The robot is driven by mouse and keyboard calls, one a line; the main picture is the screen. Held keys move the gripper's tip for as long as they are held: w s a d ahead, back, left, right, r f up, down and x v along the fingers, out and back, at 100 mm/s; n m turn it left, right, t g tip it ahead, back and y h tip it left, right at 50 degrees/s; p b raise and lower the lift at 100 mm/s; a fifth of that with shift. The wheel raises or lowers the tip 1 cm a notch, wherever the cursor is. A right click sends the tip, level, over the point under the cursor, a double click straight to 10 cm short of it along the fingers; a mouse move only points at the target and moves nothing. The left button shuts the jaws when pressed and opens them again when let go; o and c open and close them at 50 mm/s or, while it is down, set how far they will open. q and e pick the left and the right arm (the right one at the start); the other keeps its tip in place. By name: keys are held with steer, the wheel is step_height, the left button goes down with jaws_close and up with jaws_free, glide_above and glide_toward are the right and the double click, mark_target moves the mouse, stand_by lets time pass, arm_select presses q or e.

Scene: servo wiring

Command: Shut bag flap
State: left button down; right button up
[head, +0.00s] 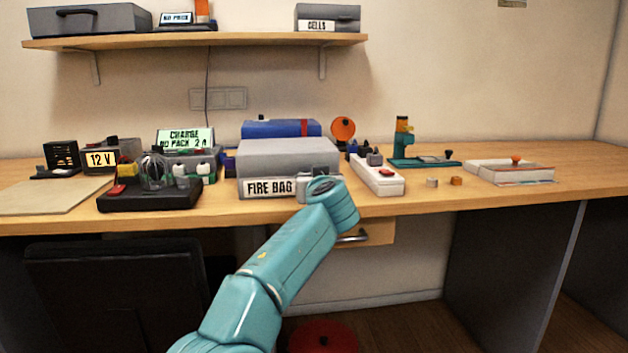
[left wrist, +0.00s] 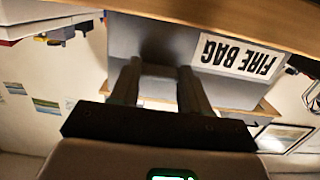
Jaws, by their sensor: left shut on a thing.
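The grey fire bag (head: 288,158) stands on the desk, with a white "FIRE BAG" label on its front. Its broad grey top lies about level, and I see no raised flap. My left gripper (head: 322,187) is at the bag's front right, beside the label, mostly hidden behind my wrist. In the left wrist view the bag (left wrist: 208,36) appears upside down. There the two fingers of my left gripper (left wrist: 158,68) reach to its grey edge, shut on what seems to be the flap; the exact grip is dark. My right gripper is not in view.
A white power strip (head: 378,175) stands close right of the bag. A black tray with several small parts (head: 150,196) is to the left. A blue box (head: 281,129) is behind. The desk is clear at the far right (head: 590,182).

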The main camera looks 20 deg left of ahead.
mark_target(314, 150)
arm_select(q)
steer(key=shift+w+f, duration=0.15)
steer(key=shift+f, duration=0.65)
steer(key=c, duration=0.6)
jaws_free()
steer(key=shift+a, duration=0.1)
steer(key=shift+o, duration=0.4)
steer(key=shift+w+a+f, duration=0.1)
steer(key=shift+w+f, duration=0.1)
steer(key=shift+w, duration=0.05)
steer(key=shift+s+d+r, duration=0.2)
steer(key=shift+s+r, duration=0.1)
steer(key=shift+r, duration=0.15)
step_height(314, 150, up, 20)
steer(key=p, duration=1.7)
steer(key=shift+f, duration=0.1)
